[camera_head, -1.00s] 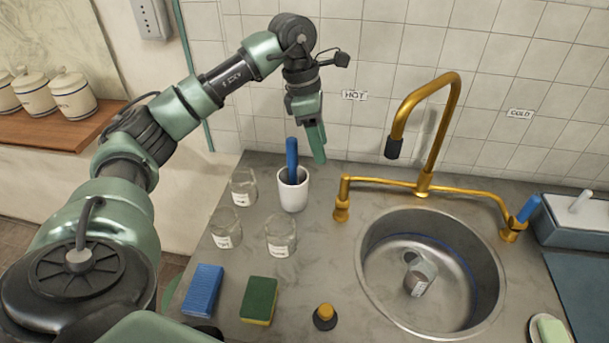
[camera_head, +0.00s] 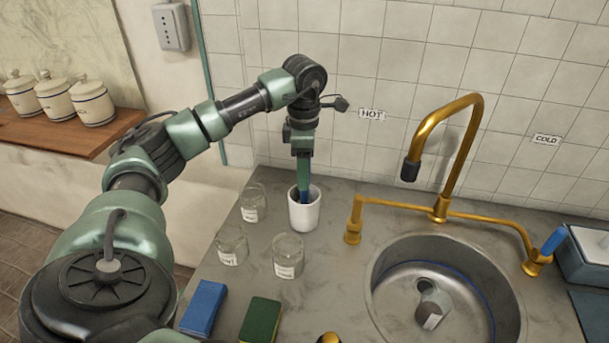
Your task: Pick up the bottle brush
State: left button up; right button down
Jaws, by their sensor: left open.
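The bottle brush (camera_head: 304,197) stands in a white cup (camera_head: 304,214) on the counter, left of the sink. Only a small blue part of its handle shows; the rest is hidden by my gripper and the cup. My left gripper (camera_head: 304,180) points straight down over the cup, with its green fingers at the handle. The fingers overlap in this view, so I cannot see whether they touch the handle. My right gripper is not in view.
Glass jars (camera_head: 288,256) with labels stand close to the cup, left and in front. A blue sponge (camera_head: 204,308) and a green sponge (camera_head: 260,321) lie nearer. The gold faucet (camera_head: 440,205) and the sink (camera_head: 385,268) are to the right. The tiled wall is behind.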

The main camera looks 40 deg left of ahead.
pick_arm(q)
jog(key=shift+f, duration=0.7)
grip_shut()
jog(key=shift+r, duration=0.2)
